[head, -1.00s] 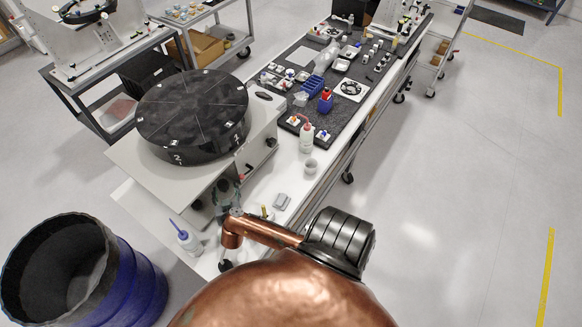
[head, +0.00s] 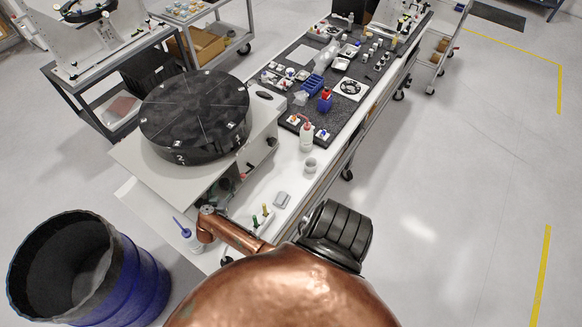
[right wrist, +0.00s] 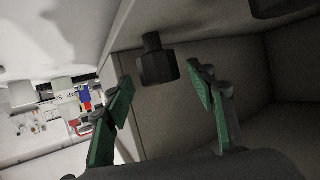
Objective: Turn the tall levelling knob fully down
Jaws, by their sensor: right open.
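My right gripper (right wrist: 160,77) shows in the right wrist view as two spread fingers with green pads, open and empty. A black faceted knob (right wrist: 159,66) on a short stem lies ahead of the fingertips, between their lines, with no clear contact. A second dark knob (right wrist: 275,6) is cut off at the top right; I cannot tell which knob is the tall one. My right gripper there is mostly hidden near the plate's front edge. My left gripper is not in view.
A bench (head: 292,172) with small parts and bottles runs to the back right. A blue-tipped bottle (head: 190,240) and a grey block (head: 282,199) are near my right arm. A blue barrel (head: 140,282) stands at lower left. The floor at right is clear.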

